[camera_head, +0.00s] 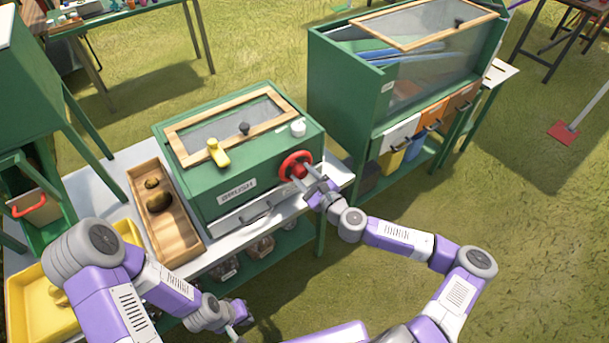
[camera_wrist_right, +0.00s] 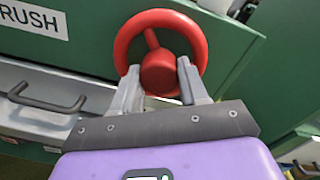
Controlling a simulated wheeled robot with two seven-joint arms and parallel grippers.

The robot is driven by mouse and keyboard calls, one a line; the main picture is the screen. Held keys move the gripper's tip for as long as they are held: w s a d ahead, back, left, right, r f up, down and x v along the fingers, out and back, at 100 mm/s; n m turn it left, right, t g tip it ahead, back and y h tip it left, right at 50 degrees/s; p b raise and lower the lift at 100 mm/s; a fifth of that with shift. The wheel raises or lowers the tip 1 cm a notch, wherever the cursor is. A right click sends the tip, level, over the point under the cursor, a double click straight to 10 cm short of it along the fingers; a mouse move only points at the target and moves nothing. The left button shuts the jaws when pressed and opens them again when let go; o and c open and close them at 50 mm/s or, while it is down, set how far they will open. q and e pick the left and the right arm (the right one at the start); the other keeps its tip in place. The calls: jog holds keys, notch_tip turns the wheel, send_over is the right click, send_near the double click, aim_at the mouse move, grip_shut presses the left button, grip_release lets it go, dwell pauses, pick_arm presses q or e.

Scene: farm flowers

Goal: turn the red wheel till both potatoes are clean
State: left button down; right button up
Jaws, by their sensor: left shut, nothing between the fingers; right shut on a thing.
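The red wheel (camera_head: 296,165) is on the front of the green box labelled BRUSH (camera_head: 245,175), at its right end. In the right wrist view the wheel (camera_wrist_right: 160,18) has a round hub between my fingers. My right gripper (camera_head: 308,184) is shut on the wheel, its fingers (camera_wrist_right: 160,88) on either side of the hub. My left gripper (camera_head: 240,316) is shut and empty, low in front of the table. Two brown potato-like lumps, one smaller (camera_head: 152,183) and one larger (camera_head: 159,201), lie in the wooden tray (camera_head: 185,238). The box's inside is not clear through its lid window.
A yellow piece (camera_head: 218,152) and a white knob (camera_head: 298,128) are on the box top. A drawer (camera_head: 245,217) is under the label. A yellow tub (camera_head: 30,310) stands at lower left. A larger green cabinet (camera_head: 345,95) stands behind to the right. Grass lies open in front.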

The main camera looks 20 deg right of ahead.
jog(key=shift+m, duration=0.7)
jog(key=o, duration=1.1)
jog(key=shift+c, duration=0.2)
jog(key=v, duration=0.7)
jog(key=shift+s+p, duration=0.3)
jog(key=shift+p, duration=0.1)
jog(key=shift+d, duration=0.15)
